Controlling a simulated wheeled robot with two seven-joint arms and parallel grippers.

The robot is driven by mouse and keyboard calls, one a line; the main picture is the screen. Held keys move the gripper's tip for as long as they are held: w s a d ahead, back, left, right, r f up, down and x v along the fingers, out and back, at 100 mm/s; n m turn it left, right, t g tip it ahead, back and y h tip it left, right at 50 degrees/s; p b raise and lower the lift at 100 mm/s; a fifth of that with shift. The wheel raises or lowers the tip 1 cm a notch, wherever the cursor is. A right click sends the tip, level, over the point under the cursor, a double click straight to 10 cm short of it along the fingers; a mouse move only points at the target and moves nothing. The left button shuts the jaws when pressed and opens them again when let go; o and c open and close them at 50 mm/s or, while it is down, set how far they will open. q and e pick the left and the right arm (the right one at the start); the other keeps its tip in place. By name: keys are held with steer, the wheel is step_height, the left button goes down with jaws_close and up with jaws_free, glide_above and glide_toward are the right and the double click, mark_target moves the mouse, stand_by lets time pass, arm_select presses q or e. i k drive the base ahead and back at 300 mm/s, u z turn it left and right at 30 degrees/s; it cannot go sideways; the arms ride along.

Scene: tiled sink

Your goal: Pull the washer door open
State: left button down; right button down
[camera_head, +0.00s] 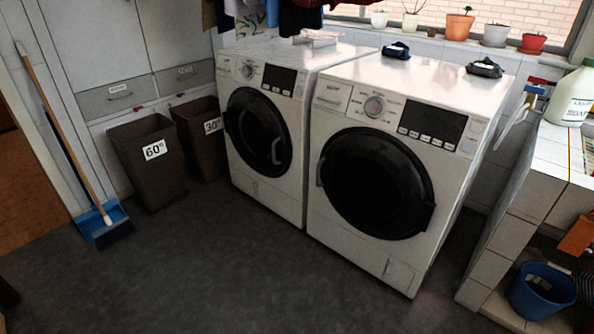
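Two white front-loading machines stand side by side in the head view. The nearer right machine (450,95) has a round dark door (375,185) that looks shut, with a handle (319,172) on its left edge and what looks like a hinge on its right. The left machine (318,60) has a round dark door (255,130) that also looks shut, with a pale handle (276,151) on its right side. I cannot tell which one is the washer. Neither of my grippers shows in this view.
Two brown baskets, marked 60 (147,175) and 30 (203,145), stand left of the machines. A broom (70,140) and blue dustpan (103,219) lean further left. A tiled counter (530,195) and blue bucket (542,291) are at right. The front floor is clear.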

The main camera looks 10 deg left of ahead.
mark_target(361, 173)
steer(key=u, duration=0.85)
steer(key=i, duration=2)
steer(key=z, duration=0.7)
